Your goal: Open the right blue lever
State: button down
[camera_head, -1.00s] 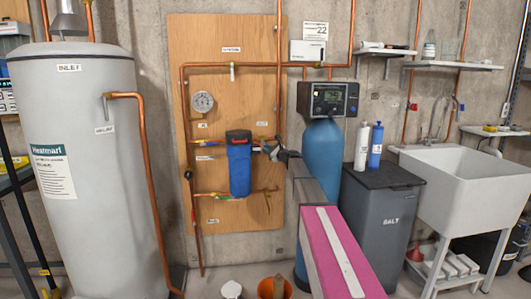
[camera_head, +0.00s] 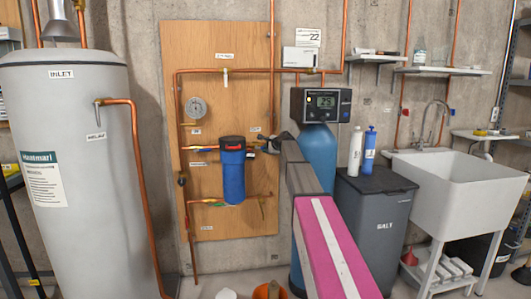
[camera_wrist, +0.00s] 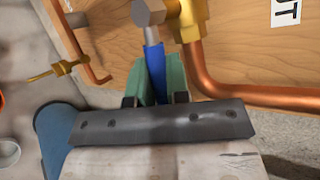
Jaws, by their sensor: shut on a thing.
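The right blue lever (camera_wrist: 153,58) shows in the wrist view, hanging from a grey nut on a brass valve (camera_wrist: 194,18). My gripper (camera_wrist: 158,76) is shut on it, with green pads on both sides of the blue handle. Its lower end is partly hidden between the pads. In the head view my gripper (camera_head: 273,143) is at the wooden board, just right of the blue filter housing (camera_head: 232,178); it hides the right lever there. Another blue lever (camera_head: 200,149) shows left of the filter.
Copper pipes (camera_head: 225,71) run over the wooden board (camera_head: 215,110). A copper pipe (camera_wrist: 250,95) passes close to my fingers. The softener tank (camera_head: 318,155) stands right of the board, beside the dark salt bin (camera_head: 375,215). A large grey tank (camera_head: 85,190) stands at left.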

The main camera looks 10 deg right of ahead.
jog(key=shift+r+n+h, duration=0.4)
jog(key=shift+h, duration=0.1)
dwell(0.3)
jog(key=c, duration=1.1)
grip_release()
jog(key=v, duration=0.7)
jog(key=shift+s+d+r, duration=0.1)
jog(key=shift+s+r, duration=0.05)
jog(key=shift+r, duration=0.1)
